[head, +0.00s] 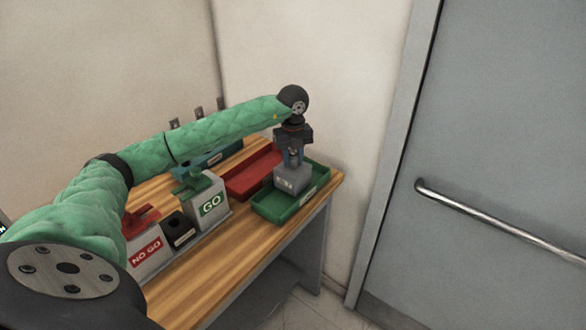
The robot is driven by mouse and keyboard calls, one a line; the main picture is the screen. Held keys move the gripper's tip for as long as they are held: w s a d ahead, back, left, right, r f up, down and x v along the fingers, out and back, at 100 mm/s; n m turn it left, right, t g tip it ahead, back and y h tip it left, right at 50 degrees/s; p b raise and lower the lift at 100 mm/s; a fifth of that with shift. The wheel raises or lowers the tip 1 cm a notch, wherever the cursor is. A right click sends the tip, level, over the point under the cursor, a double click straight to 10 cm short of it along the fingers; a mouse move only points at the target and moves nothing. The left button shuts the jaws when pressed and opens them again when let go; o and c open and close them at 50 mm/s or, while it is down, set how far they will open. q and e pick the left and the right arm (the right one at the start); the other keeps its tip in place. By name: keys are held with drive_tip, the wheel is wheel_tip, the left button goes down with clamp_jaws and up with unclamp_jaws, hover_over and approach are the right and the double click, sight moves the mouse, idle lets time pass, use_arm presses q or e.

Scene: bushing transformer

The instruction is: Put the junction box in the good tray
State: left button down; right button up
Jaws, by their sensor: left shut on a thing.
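My left gripper (293,158) points down at the far right end of the wooden table and is shut on a grey box, the junction box (292,180). The box is over the green tray (270,213), within its outline in this view. I cannot tell whether the box touches the tray floor. The green tray bears a small label on its right side, too small to read. Nothing in the picture marks it by name as the good tray. My right gripper is not in view.
A red tray (248,178) sits just left of the green tray. A "GO" block (211,205), a black block (179,231) and a "NO GO" block (146,253) line the table (215,275). A blue tray (212,158) lies behind my arm. A wall and grey door (500,130) stand beyond.

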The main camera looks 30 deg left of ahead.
sight(293, 166)
use_arm(q)
drive_tip(key=shift+f+b, duration=0.35)
drive_tip(key=shift+f, duration=1.3)
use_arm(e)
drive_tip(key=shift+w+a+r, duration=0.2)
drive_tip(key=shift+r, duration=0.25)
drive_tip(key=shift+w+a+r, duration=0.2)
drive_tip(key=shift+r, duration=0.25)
use_arm(q)
drive_tip(key=c, duration=1.1)
unclamp_jaws()
drive_tip(key=shift+f, duration=0.1)
drive_tip(key=shift+o, duration=0.2)
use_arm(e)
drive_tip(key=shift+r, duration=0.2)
